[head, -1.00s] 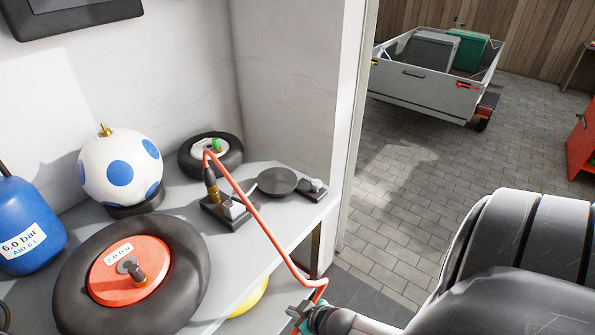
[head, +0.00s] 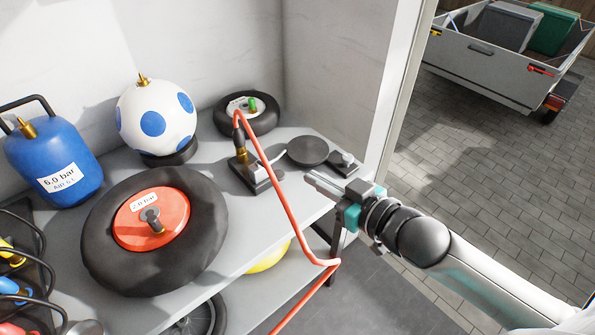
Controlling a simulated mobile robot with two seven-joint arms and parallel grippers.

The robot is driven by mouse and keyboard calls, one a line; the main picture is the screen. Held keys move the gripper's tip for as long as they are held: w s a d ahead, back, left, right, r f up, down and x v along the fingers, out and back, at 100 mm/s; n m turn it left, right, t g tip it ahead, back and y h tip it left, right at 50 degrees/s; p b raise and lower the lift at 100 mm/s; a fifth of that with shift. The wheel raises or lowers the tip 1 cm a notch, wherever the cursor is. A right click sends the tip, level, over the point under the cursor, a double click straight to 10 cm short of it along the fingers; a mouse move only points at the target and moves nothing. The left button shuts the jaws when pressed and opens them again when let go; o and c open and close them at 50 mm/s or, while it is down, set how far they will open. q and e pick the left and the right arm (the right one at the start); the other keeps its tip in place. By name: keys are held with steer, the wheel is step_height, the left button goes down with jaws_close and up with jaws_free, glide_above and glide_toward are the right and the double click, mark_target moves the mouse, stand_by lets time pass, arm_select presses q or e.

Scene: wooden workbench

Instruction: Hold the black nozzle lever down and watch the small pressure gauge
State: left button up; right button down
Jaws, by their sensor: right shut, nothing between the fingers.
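The nozzle (head: 239,140), dark with a brass part at its base, stands on a dark block (head: 258,178) on the grey bench. A red hose (head: 287,200) arches from its top and hangs over the bench's front edge. I cannot make out the black lever at this size. I cannot tell which part is the small pressure gauge; no dial face is readable. My right gripper (head: 324,188) is shut and empty, near the bench's front edge, to the right of the nozzle and apart from it. My left gripper is not in view.
A dark round disc (head: 308,151) and a small dark block (head: 344,163) sit just beyond my right gripper. A small wheel (head: 268,121), spotted ball (head: 134,118), blue tank (head: 58,150) and large tyre (head: 105,240) fill the bench. A trailer (head: 475,75) stands outside.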

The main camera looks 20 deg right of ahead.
steer(key=shift+w, duration=0.1)
stand_by(0.3)
steer(key=b, duration=0.2)
glide_above(274, 171)
steer(key=s+d, duration=0.2)
steer(key=s, duration=0.2)
step_height(274, 171, down, 2)
steer(key=f, duration=0.3)
steer(key=f+b, duration=0.1)
steer(key=shift+a+f, duration=0.15)
steer(key=shift+a, duration=0.1)
steer(key=shift+s+f+p, duration=0.1)
steer(key=shift+f+p, duration=0.3)
steer(key=shift+f, duration=0.05)
steer(key=shift+s+d+f+p, duration=0.1)
steer(key=shift+f+p, duration=0.1)
steer(key=shift+f, duration=0.3)
steer(key=shift+s+d+f+p, duration=0.1)
steer(key=shift+f+p, duration=0.05)
steer(key=shift+f, duration=0.35)
steer(key=shift+r, duration=0.1)
stand_by(3.7)
